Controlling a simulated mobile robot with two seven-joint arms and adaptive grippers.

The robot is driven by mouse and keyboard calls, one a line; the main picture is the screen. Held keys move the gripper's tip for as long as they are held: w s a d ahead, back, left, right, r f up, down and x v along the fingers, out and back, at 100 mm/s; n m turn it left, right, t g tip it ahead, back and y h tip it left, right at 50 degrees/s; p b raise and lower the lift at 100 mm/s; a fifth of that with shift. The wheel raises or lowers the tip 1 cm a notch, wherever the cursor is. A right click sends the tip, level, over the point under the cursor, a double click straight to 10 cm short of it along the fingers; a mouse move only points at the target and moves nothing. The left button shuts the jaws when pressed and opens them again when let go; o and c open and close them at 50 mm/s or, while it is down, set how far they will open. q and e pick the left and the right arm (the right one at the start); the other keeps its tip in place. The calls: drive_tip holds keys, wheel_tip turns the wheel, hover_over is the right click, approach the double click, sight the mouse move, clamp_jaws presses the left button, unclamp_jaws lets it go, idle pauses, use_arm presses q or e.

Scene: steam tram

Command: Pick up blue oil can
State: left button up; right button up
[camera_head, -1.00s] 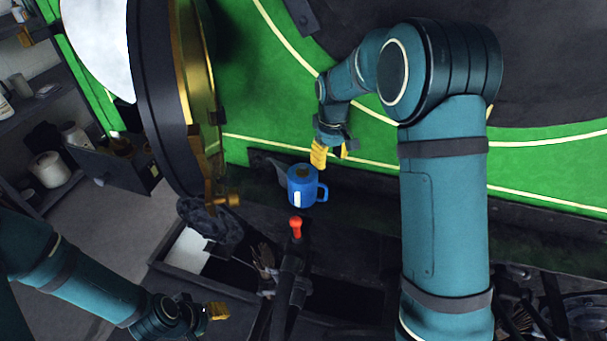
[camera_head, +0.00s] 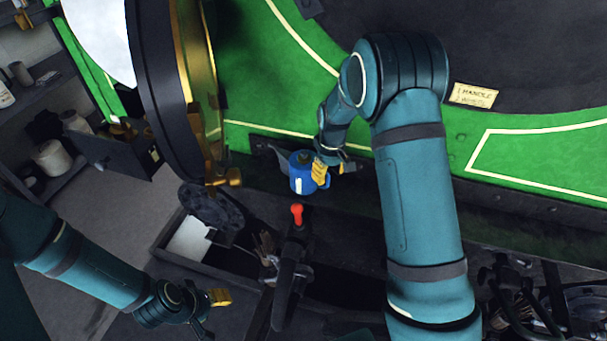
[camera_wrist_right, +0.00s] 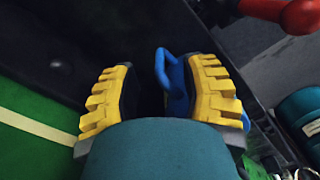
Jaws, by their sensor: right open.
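The blue oil can (camera_head: 301,180) stands upright on the dark ledge below the green panel, its grey spout pointing left and its handle on the right. My right gripper (camera_head: 333,169) is open at the can's handle side, overlapping the handle in the head view. In the right wrist view the can's blue handle (camera_wrist_right: 172,78) shows between the open yellow fingers, nearer one of them; I cannot tell if they touch. Most of the can's body is hidden there. My left gripper (camera_head: 212,310) is low at the left, away from the can; its jaw opening is unclear.
A red-knobbed lever (camera_head: 296,214) rises just in front of the can. The large round door with a brass rim (camera_head: 203,75) stands at the left. An open box with tools (camera_head: 190,240) lies below. The ledge right of my right gripper looks clear.

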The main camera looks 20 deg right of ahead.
wheel_tip(320, 180, down, 3)
drive_tip(key=shift+r, duration=0.1)
clamp_jaws()
drive_tip(key=shift+r, duration=0.15)
wheel_tip(320, 180, up, 10)
drive_tip(key=shift+f+p, duration=0.1)
drive_tip(key=shift+p, duration=0.2)
idle(0.3)
idle(0.5)
